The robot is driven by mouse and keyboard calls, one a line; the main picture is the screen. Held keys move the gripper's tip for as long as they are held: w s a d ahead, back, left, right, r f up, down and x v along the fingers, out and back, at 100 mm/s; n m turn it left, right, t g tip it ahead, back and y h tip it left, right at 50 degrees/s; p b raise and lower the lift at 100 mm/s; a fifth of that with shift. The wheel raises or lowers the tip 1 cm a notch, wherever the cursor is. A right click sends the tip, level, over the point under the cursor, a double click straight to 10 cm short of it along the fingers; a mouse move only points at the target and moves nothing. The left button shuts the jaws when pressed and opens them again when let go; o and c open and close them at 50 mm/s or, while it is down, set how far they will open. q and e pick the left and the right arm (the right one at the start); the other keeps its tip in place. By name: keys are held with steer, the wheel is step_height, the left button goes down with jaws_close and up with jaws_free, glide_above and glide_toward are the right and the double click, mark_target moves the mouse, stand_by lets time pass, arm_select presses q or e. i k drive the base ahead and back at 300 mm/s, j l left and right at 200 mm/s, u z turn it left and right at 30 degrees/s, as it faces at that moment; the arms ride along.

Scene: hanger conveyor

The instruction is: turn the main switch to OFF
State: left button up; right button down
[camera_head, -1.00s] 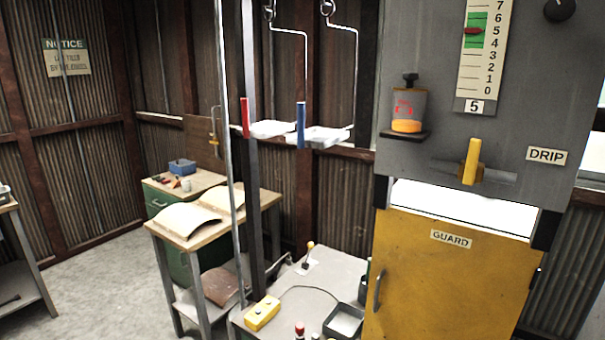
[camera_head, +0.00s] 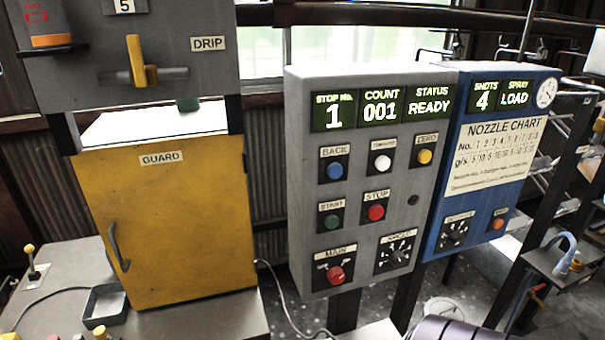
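The main switch (camera_head: 335,274) is a red rotary knob on a black plate under a MAIN label, at the lower left of the grey control panel (camera_head: 300,180). Its exact pointing direction is too small to read. The panel's displays (camera_head: 381,109) are lit and read STOP No. 1, COUNT 001, STATUS READY. Neither of my grippers shows in the head view.
A blue panel (camera_head: 505,155) with a nozzle chart stands right of the grey one. The yellow GUARD door (camera_head: 175,220) is at left, below a DRIP lever (camera_head: 136,62). A small table with a black tray (camera_head: 104,305) is lower left. A SPEED dial (camera_head: 396,251) sits beside the main switch.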

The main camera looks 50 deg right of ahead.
mark_target(335, 275)
steer(key=z, duration=1.8)
